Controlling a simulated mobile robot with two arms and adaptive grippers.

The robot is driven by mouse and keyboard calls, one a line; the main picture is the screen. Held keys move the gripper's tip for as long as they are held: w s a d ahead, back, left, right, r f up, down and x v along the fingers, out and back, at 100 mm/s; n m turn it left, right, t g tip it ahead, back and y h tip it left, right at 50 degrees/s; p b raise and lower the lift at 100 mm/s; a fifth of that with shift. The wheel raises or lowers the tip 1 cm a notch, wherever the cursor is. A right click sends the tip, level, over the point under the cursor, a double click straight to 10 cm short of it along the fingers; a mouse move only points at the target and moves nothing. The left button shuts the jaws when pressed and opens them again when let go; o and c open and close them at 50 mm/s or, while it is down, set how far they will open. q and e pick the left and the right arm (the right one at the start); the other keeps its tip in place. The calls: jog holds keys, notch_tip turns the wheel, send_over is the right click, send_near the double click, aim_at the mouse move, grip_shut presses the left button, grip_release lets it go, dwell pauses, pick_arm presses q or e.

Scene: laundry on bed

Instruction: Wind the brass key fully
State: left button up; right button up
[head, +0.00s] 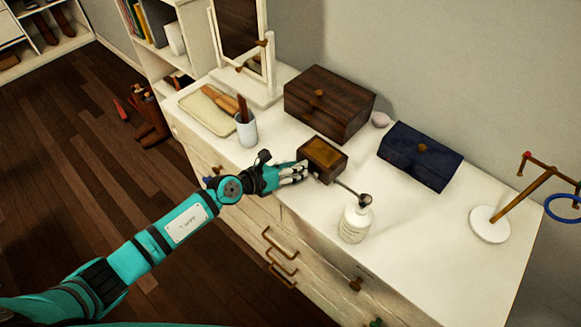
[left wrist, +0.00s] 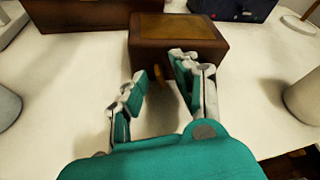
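A small wooden box (head: 323,158) with a golden-brown top stands on the white dresser. In the left wrist view the box (left wrist: 165,30) is straight ahead. A brass-coloured piece, apparently the key (left wrist: 186,90), shows on the box's near face, partly hidden by my right-hand finger. My left gripper (head: 293,172) is at the left side of the box in the head view. In the left wrist view the gripper (left wrist: 161,70) has its fingers apart. The key is between them, close to the right finger; contact cannot be told. My right gripper is not in view.
On the dresser (head: 440,270) stand a large dark wooden box (head: 330,103), a navy box (head: 420,155), a white bottle (head: 355,223) with a dark top, a cup (head: 246,128), a tray (head: 205,112), a mirror and a jewellery stand (head: 489,224). The dresser's front right is clear.

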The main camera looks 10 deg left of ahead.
pick_arm(q)
jog(key=v, duration=1.2)
